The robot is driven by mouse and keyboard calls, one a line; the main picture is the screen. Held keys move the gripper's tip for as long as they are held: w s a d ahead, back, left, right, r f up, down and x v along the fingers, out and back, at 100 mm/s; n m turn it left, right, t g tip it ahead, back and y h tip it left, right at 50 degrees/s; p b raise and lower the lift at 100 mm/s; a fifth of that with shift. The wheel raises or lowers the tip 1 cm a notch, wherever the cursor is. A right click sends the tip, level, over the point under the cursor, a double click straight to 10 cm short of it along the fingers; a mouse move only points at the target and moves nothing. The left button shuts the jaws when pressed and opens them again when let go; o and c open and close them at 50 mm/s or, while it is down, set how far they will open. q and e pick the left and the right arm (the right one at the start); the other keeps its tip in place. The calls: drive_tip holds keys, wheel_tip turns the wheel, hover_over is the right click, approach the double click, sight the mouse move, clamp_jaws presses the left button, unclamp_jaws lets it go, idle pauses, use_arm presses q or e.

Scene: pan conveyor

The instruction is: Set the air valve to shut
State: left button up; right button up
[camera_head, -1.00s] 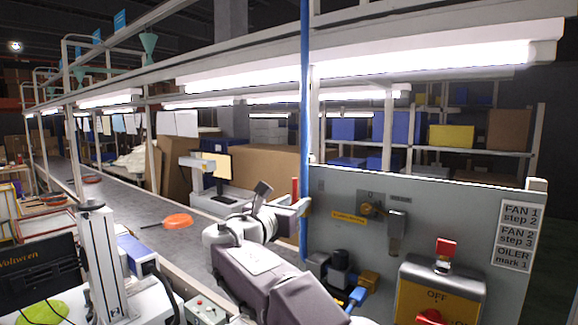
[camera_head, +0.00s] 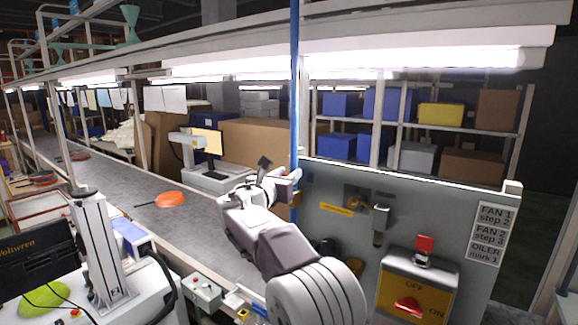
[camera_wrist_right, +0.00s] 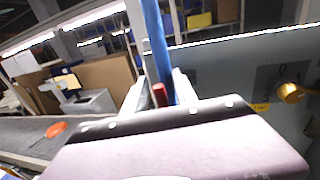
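The air valve is not clearly visible now. The brass fitting with a blue lever low on the grey panel, seen earlier, is covered by my right arm in the head view. My right gripper (camera_head: 287,180) is at the panel's left edge, beside the blue upright pole (camera_head: 295,90). In the right wrist view its two fingers (camera_wrist_right: 159,92) stand apart. The blue pole and a small red upright piece (camera_wrist_right: 160,95) show between them. I cannot tell how far beyond the fingers these are. My left gripper is out of view.
The panel (camera_head: 335,190) carries a brass knob (camera_wrist_right: 290,92), a grey-handled device (camera_head: 380,222) and a yellow OFF/ON box (camera_head: 420,285) with a red handle. A conveyor (camera_head: 110,185) with an orange pan (camera_head: 170,200) runs along the left. Shelving stands behind the panel.

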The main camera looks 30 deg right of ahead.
drive_tip(key=shift+w+d+f, duration=0.1)
drive_tip(key=shift+w+d, duration=0.2)
drive_tip(key=shift+d, duration=0.2)
clamp_jaws()
idle(1.1)
